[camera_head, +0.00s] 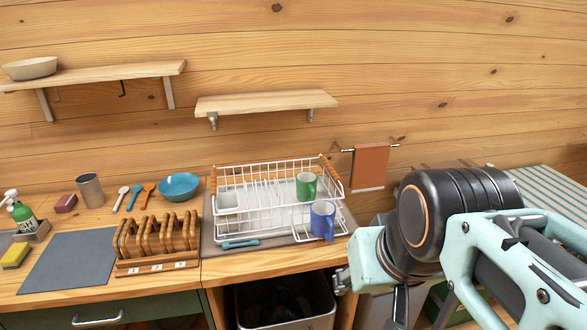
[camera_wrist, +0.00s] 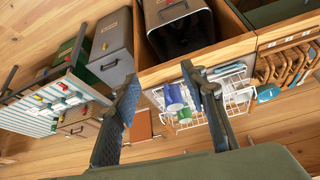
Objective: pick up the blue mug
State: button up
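The blue mug (camera_head: 322,219) stands upright at the front right of the white wire dish rack (camera_head: 262,222) in the head view, its handle toward the viewer. In the wrist view the blue mug (camera_wrist: 173,97) shows beyond and between my fingers, nearer the right one. My gripper (camera_wrist: 160,76) is open and empty, apart from the mug. In the head view my arm hides most of the gripper. A green mug (camera_head: 306,186) stands in the rack just behind the blue one; it also shows in the wrist view (camera_wrist: 184,115).
A wooden rack (camera_head: 157,243), a turquoise bowl (camera_head: 179,187) and small utensils stand left of the dish rack. A wall shelf (camera_head: 265,103) hangs above. A dark bin (camera_head: 285,304) sits below the counter. A brown towel (camera_head: 370,167) hangs on the wall at right.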

aim_at(322, 213)
jog(key=u, duration=2.05)
jog(key=z, duration=2.1)
jog(key=i+l+u, duration=0.1)
jog(key=l, duration=0.3)
jog(key=i+l+u, duration=0.1)
jog(key=l, duration=0.25)
jog(key=i+l+u, duration=0.1)
jog(key=i+l, duration=0.15)
jog(key=l, duration=0.2)
